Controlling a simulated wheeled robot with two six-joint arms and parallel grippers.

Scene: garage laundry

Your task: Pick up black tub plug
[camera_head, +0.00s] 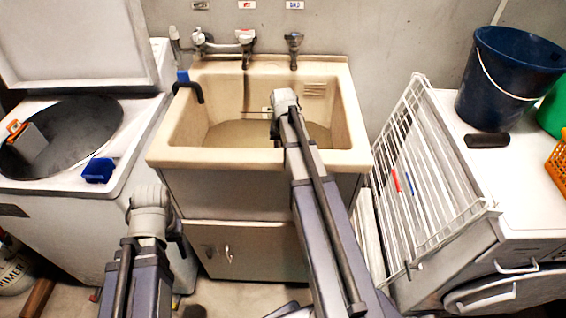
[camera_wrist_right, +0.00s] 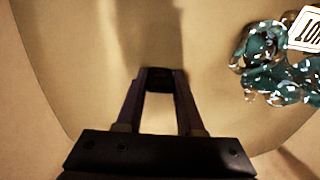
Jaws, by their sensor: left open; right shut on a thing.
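In the right wrist view, my right gripper (camera_wrist_right: 160,82) has its fingers closed around a small dark thing at the tips, which looks like the black tub plug (camera_wrist_right: 160,73). The fingers hide much of it. It is over the beige sink basin. In the head view, my right arm reaches into the sink (camera_head: 163,158), and its own wrist hides the gripper and what it holds. My left gripper (camera_head: 178,236) hangs low in front of the sink, left of its cabinet. It is open and holds nothing that I can see.
A glossy green, white-flecked bundle with a label (camera_wrist_right: 275,68) lies at the right in the wrist view. An open washer (camera_head: 60,135) stands left, with a blue box (camera_head: 98,170) on its rim. A white rack (camera_head: 410,170) and blue bucket (camera_head: 507,78) stand right.

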